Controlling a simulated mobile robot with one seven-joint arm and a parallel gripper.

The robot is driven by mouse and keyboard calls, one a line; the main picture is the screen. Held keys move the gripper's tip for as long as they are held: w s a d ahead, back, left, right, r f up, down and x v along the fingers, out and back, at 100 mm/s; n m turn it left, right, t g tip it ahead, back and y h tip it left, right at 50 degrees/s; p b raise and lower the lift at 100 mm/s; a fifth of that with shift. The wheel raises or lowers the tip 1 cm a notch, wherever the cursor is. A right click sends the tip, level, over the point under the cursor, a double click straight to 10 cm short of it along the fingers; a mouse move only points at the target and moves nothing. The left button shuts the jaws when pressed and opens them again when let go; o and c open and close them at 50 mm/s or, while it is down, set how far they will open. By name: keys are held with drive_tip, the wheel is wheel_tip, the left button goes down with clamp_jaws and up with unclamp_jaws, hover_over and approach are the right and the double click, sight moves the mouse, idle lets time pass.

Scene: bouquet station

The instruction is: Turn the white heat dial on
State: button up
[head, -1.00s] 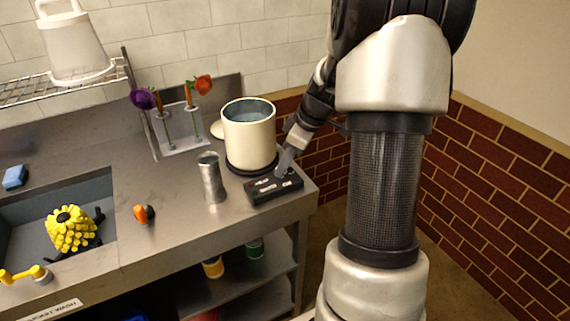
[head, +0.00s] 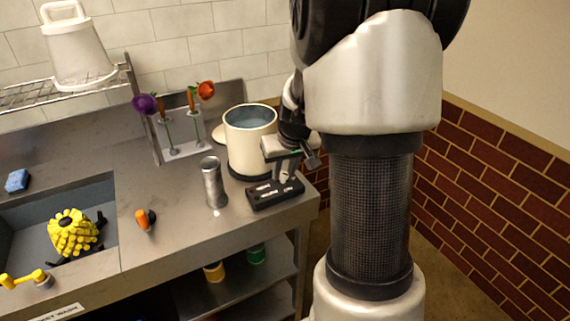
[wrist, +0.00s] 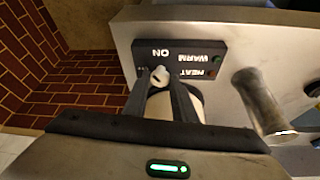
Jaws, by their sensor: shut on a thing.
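The white heat dial (wrist: 160,76) sits on a dark control box (wrist: 203,50) lettered ON, WARM and HEAT. My gripper (wrist: 158,77) points down at the box, and its two fingertips are shut on the dial, one on each side. A dark mark shows on the dial's face. In the head view, my gripper (head: 283,181) stands over the control box (head: 262,198) at the counter's front right corner. The dial is too small and covered to make out there.
A cream pot (head: 248,148) of liquid stands right behind the box. A metal cup (head: 213,184) stands left of it. A rack with flowers (head: 183,147), an orange-and-black item (head: 146,219) and a sink (head: 100,193) with a yellow object are further left.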

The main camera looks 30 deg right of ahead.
drive_tip(key=m+p, duration=0.1)
drive_tip(key=m+h+p, duration=0.1)
drive_tip(key=p, duration=0.1)
drive_tip(key=m+p, duration=0.1)
drive_tip(key=shift+a+r+m+g+p, duration=0.25)
drive_tip(key=shift+r+m+g+p, duration=0.05)
drive_tip(key=shift+r, duration=0.05)
drive_tip(key=m+p, duration=0.1)
drive_tip(key=m+h+p, duration=0.1)
drive_tip(key=m+p, duration=0.1)
drive_tip(key=p, duration=0.1)
drive_tip(key=shift+w+f+m+g, duration=0.1)
drive_tip(key=shift+f+m+g, duration=0.2)
drive_tip(key=shift+g, duration=0.1)
drive_tip(key=o, duration=1)
drive_tip(key=shift+h, duration=0.3)
drive_tip(key=shift+o, duration=0.2)
drive_tip(key=p+v, duration=0.4)
drive_tip(key=v, duration=1.3)
drive_tip(key=shift+r, duration=0.2)
